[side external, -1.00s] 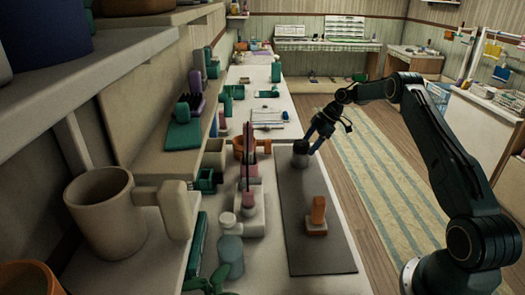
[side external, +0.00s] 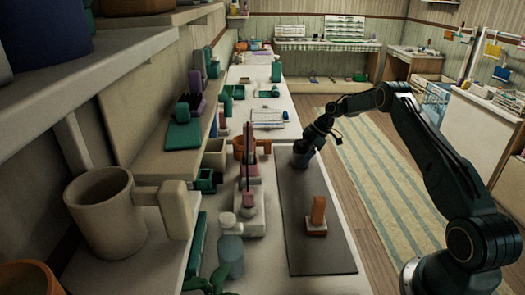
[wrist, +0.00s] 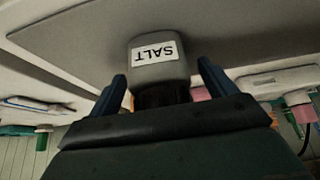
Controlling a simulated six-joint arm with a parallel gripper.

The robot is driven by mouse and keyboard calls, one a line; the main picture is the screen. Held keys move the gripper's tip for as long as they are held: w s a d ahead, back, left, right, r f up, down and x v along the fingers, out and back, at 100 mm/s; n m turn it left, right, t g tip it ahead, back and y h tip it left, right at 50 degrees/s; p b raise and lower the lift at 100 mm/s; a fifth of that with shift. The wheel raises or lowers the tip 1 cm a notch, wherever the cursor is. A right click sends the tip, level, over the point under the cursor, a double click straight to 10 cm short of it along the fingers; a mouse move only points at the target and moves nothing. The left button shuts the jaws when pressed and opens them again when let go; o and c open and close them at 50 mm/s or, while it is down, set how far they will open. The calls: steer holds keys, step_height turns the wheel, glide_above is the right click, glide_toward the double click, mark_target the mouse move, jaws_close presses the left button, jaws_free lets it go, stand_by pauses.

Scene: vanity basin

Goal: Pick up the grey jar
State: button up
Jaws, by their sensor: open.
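The grey jar (wrist: 158,62) has a white label reading SALT, upside down in the wrist view, and a dark lid end towards my gripper. It stands at the far end of the dark grey mat (side external: 322,256). My gripper (wrist: 161,76) is open, with one blue finger on each side of the jar. Whether the fingers touch it I cannot tell. In the side external view my gripper (side external: 302,154) is down at the jar and hides most of it.
An orange block-like item (side external: 318,210) stands on the near part of the mat. Left of the mat are a white dispenser-like item (side external: 250,222), an orange mug (side external: 240,150) and a grey-green bottle (side external: 230,255). A shelf with a beige mug (side external: 105,212) overhangs the left side. The mat's middle is clear.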

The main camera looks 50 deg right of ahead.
steer(key=shift+c, duration=0.4)
steer(key=c, duration=1.2)
steer(key=shift+r, duration=0.15)
steer(key=shift+r, duration=4.9)
steer(key=o, duration=0.7)
steer(key=c, duration=1.1)
